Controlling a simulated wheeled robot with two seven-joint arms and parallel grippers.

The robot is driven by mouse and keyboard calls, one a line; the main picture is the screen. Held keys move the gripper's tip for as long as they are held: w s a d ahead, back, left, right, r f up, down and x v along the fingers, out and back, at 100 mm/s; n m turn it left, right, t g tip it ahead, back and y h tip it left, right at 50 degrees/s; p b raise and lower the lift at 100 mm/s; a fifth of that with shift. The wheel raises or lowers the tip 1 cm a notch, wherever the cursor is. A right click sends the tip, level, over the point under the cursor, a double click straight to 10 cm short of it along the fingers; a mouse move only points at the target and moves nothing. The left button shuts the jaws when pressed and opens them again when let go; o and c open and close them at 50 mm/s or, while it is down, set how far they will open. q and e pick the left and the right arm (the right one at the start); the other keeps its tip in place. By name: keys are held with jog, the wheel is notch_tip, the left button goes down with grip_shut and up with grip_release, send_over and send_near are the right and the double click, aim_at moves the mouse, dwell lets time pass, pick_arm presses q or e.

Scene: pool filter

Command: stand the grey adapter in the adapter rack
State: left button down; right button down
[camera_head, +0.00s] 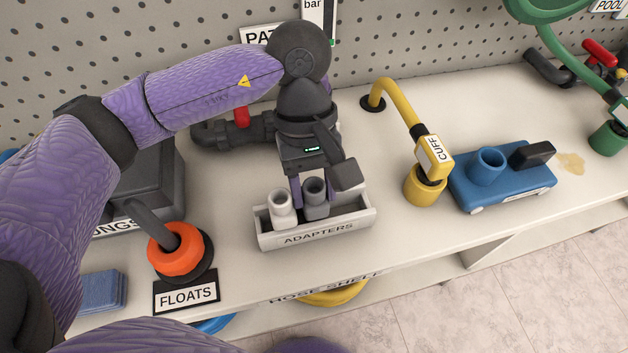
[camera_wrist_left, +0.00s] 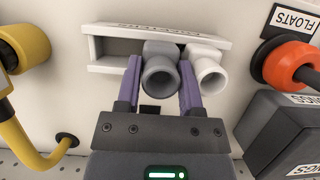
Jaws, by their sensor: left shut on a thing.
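The grey adapter (camera_head: 315,199) is a short pipe piece with an open round top. It stands upright in the adapter rack (camera_head: 333,232), a pale open box labelled ADAPTERS, beside a white adapter (camera_head: 281,211). My left gripper (camera_wrist_left: 160,82) is shut on the grey adapter, one purple finger on each side of it. In the wrist view the grey adapter (camera_wrist_left: 160,70) is next to the white adapter (camera_wrist_left: 207,68), and the rack (camera_wrist_left: 108,47) has an empty stretch on the other side. The adapter's lower end is hidden by the rack. My right gripper is not in view.
A yellow hose cuff (camera_head: 425,186) and a blue pool cleaner (camera_head: 500,178) stand to the right. An orange float ring (camera_head: 180,252) and a FLOATS sign (camera_head: 186,296) are to the left. A dark pipe with a red valve (camera_head: 242,118) lies behind.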

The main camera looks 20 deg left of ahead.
pick_arm(q)
jog(key=shift+f, duration=0.35)
jog(key=shift+c, duration=2.1)
grip_release()
jog(key=shift+o, duration=1.3)
jog(key=shift+r, duration=0.25)
jog(key=p+v, duration=0.1)
jog(key=v, duration=0.3)
jog(key=shift+r, duration=0.2)
jog(key=shift+w+a, duration=0.1)
jog(key=p+v, duration=0.3)
jog(key=v, duration=0.7)
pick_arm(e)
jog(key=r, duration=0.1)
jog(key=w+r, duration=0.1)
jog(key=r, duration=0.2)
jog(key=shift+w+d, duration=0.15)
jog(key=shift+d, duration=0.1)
